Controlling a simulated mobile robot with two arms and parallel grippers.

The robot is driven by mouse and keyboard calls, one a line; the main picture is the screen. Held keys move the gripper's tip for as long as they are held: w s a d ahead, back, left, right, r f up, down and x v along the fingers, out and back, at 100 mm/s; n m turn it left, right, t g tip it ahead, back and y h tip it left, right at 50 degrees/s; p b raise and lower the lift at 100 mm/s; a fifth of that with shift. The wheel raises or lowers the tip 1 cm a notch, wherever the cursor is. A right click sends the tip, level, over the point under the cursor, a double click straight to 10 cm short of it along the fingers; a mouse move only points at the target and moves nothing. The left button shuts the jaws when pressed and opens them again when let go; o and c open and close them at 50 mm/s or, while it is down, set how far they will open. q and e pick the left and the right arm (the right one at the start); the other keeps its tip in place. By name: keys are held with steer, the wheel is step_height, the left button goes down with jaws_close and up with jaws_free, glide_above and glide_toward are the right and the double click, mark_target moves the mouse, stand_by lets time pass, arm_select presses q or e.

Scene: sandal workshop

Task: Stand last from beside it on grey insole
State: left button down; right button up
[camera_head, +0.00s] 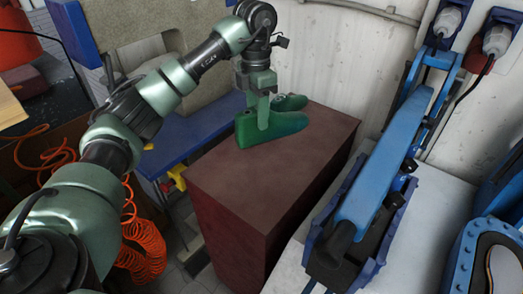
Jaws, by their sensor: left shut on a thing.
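A green shoe last (285,126) is on or just above the top of a dark red box (225,186), lying lengthwise. My left gripper (263,120) comes down from above and is shut on this last. Its fingers cover part of the last's side. A second green last (294,102) shows just behind it, partly hidden by the gripper and the front last. I cannot tell whether the held last touches the box top. I cannot make out a grey insole on the box; the lasts may hide it. My right gripper is not in view.
A long blue machine arm (385,160) stands to the right over a white surface (422,225). A blue bench (200,130) is behind the box at left. An orange coiled hose (145,240) hangs at lower left. The near part of the box top is clear.

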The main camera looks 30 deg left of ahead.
mark_target(258, 133)
arm_select(q)
step_height(258, 133, down, 6)
steer(key=shift+f+b, duration=0.1)
steer(key=shift+b, duration=0.3)
steer(key=shift+f+p, duration=0.35)
steer(key=shift+f, duration=2.35)
steer(key=c, duration=1.3)
jaws_free()
steer(key=shift+f, duration=0.15)
steer(key=o, duration=0.4)
